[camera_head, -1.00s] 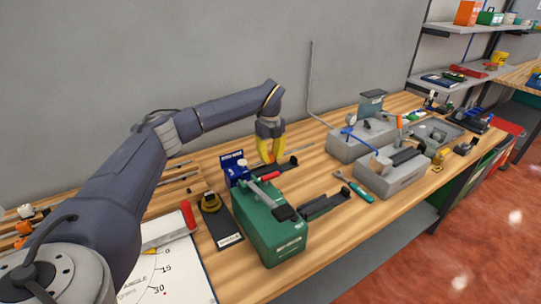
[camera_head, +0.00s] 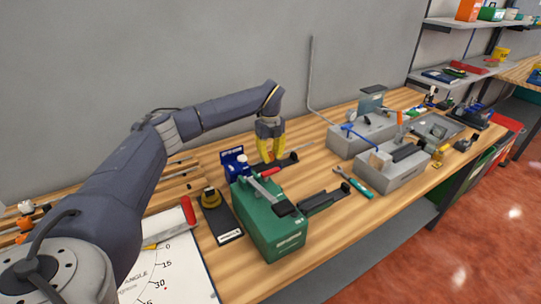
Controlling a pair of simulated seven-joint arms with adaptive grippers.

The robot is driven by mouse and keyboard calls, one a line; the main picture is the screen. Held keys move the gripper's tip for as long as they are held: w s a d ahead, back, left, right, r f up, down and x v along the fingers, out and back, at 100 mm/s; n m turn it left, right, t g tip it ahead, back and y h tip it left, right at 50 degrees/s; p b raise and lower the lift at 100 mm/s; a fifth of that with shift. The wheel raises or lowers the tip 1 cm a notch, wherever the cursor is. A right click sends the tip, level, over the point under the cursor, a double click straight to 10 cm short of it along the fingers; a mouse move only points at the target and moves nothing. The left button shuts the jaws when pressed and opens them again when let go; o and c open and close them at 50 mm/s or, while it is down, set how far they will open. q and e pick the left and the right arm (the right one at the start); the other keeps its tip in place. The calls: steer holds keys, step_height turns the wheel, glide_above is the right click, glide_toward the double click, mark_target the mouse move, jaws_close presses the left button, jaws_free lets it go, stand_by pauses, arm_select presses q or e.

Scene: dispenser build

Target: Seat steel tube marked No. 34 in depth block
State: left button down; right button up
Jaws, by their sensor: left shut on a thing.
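My left gripper (camera_head: 271,158) has yellow fingers and points down behind the green box. It is shut on what looks like a thin steel tube, of which a light sliver (camera_head: 299,149) shows to the right of the fingers. The rest of it is hidden, and no number can be read. A dark low fixture (camera_head: 282,162) lies on the bench right under the fingertips. A blue upright block (camera_head: 234,161) with a white label stands to the left of the gripper. I cannot tell which of these is the depth block. My right gripper is not in view.
A green box (camera_head: 272,228) with a red-handled tool on top stands in front of the gripper. Several thin rods (camera_head: 172,177) lie at the left. Two grey machines (camera_head: 390,173) stand to the right. A teal-handled tool (camera_head: 361,189) lies on bare bench between.

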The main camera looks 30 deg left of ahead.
mark_target(258, 169)
arm_select(q)
steer(key=shift+f, duration=0.7)
stand_by(0.6)
steer(key=shift+s+a, duration=0.3)
steer(key=shift+s, duration=0.25)
steer(key=shift+s+a, duration=0.15)
steer(key=shift+s, duration=0.1)
steer(key=shift+s+a, duration=0.4)
steer(key=shift+s, duration=0.35)
steer(key=shift+s+a, duration=0.35)
steer(key=shift+s, duration=0.4)
steer(key=c, duration=1.1)
jaws_free()
steer(key=shift+f, duration=0.1)
